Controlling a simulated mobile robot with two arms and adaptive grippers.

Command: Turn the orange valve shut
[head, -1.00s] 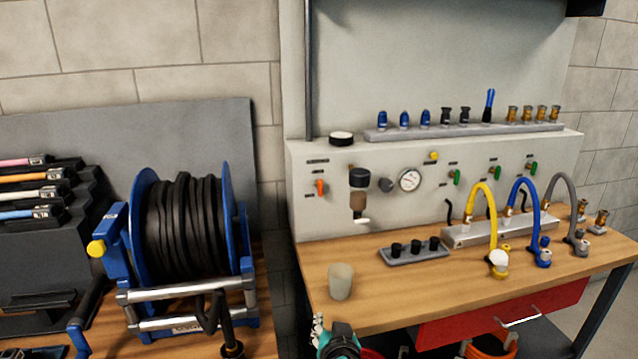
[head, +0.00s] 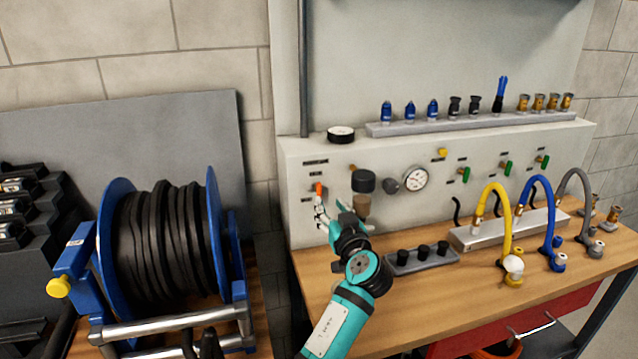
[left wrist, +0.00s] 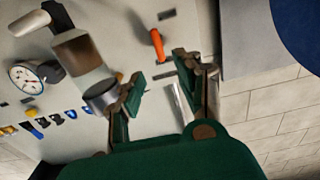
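The orange valve (head: 319,189) is a small lever on the pale panel at the back of the bench, and its handle stands about upright in the head view. In the left wrist view the orange handle (left wrist: 157,44) shows just beyond the fingertips. My left gripper (head: 330,212) is just in front of and below the valve. In the left wrist view its two fingers (left wrist: 163,77) are spread with a gap between them and nothing held. I see no clear contact with the handle. My right gripper is in neither view.
A filter with a dark cap (head: 363,182) and a gauge (head: 415,179) sit right of the valve. A grey tray of black caps (head: 423,261) lies right of my arm. A blue hose reel (head: 118,245) stands at left. The wooden bench top (head: 440,300) is clear in front.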

